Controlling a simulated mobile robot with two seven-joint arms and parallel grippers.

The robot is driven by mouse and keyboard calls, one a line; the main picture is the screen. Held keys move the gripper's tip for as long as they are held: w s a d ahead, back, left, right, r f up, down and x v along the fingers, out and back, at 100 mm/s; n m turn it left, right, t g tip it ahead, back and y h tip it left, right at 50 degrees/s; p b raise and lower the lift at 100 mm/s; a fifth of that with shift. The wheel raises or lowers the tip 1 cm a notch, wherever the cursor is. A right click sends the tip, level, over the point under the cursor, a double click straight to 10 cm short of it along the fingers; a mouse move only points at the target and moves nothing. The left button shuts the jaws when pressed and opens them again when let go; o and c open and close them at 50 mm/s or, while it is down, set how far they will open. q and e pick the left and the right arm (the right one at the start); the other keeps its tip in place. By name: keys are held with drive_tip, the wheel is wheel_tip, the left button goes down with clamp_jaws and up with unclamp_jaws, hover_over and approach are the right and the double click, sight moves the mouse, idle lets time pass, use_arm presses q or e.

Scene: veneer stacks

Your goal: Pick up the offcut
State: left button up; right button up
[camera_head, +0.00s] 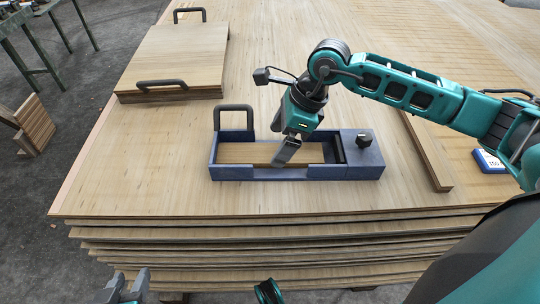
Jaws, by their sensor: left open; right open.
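A long narrow wooden strip (428,152), which may be the offcut, lies on the large veneer stack (160,190) on the right. A flat wooden piece (245,153) lies inside a blue tray (260,173) at the middle of the stack; I cannot tell which of the two is the offcut. My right gripper (286,153) is open and points down over the tray's wooden piece, hiding part of it. I cannot tell whether it touches the piece. My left gripper (127,284) is open and empty at the bottom left, in front of the stack's front edge.
The tray has a dark upright handle (234,112) on its left and a black knob (364,141) on its right block. A smaller veneer stack (185,55) with two dark handles sits at the back left. A blue-and-white item (489,161) lies at right. The stack's left front is clear.

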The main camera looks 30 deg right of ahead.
sight(271, 153)
drive_tip(key=x, duration=0.3)
drive_tip(key=shift+r, duration=0.1)
drive_tip(key=c, duration=1.2)
